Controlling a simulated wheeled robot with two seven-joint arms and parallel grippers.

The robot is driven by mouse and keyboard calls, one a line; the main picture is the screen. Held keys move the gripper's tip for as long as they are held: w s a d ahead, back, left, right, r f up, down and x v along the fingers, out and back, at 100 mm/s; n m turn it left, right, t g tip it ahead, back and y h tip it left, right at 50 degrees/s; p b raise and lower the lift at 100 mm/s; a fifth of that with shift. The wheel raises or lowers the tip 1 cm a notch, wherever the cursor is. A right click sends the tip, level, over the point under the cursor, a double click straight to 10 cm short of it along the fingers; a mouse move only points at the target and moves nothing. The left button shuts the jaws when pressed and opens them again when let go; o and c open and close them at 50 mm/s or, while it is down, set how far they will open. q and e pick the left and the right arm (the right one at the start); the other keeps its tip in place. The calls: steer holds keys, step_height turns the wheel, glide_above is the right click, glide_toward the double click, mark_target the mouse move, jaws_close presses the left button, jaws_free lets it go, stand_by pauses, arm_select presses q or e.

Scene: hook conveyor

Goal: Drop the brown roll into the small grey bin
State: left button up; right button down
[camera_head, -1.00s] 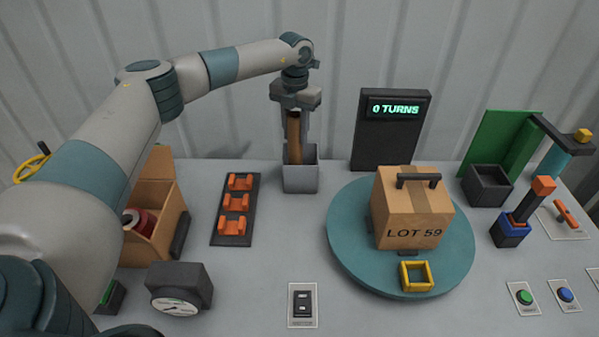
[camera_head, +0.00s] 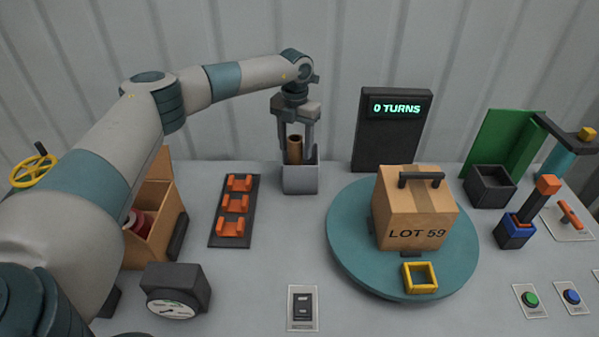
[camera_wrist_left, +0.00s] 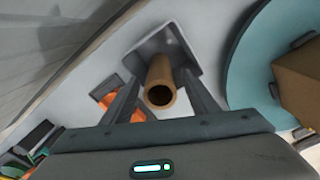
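The brown roll (camera_head: 295,151) is a hollow tube standing in the small grey bin (camera_head: 300,180), its upper end sticking out above the rim. My left gripper (camera_head: 296,146) is above the bin with its fingers open on either side of the roll's top. In the left wrist view the roll (camera_wrist_left: 161,83) shows its open end between the two spread fingers, with a gap to each, and the bin (camera_wrist_left: 183,49) lies behind it. The roll's lower part is hidden inside the bin. My right gripper is not in view.
An orange-clipped rack (camera_head: 234,210) and an open cardboard box (camera_head: 158,215) stand left of the bin. A teal turntable (camera_head: 350,245) with a lidded carton (camera_head: 415,215) is to the right. A black display (camera_head: 392,135) reading 0 TURNS stands behind.

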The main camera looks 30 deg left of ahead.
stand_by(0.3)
arm_select(q)
steer(key=shift+r+b, duration=0.45)
steer(key=shift+r, duration=0.35)
step_height(320, 180, up, 16)
steer(key=b, duration=0.5)
steer(key=shift+f, duration=0.15)
